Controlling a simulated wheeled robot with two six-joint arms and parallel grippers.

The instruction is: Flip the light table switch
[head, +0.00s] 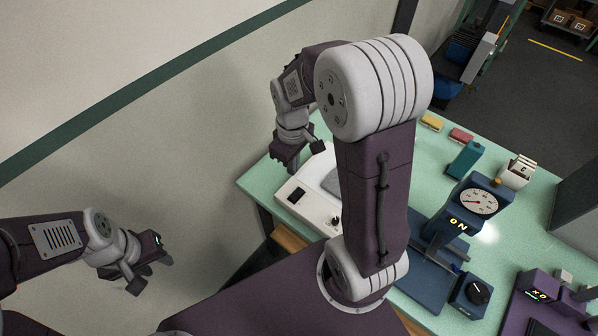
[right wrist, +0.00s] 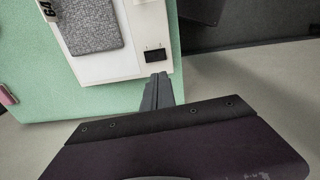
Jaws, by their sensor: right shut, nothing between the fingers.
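The light table is a white box (head: 312,207) at the left end of the green bench, partly hidden behind my right arm. Its black switch (head: 296,195) is on the near left part of its top. In the right wrist view the switch (right wrist: 156,56) is a black rectangle near the box's edge. My right gripper (right wrist: 157,85) is shut and empty, with its fingertips just beside the switch at the box edge; I cannot tell whether they touch. My left gripper (head: 150,272) hangs over the floor at lower left, far from the bench; its jaw opening is unclear.
A grey textured pad (right wrist: 91,25) lies on the white box. On the bench (head: 432,163) stand a dial gauge (head: 478,202) with an "ON" display, a teal block (head: 465,159) and a card holder (head: 517,171). A wall runs along the left.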

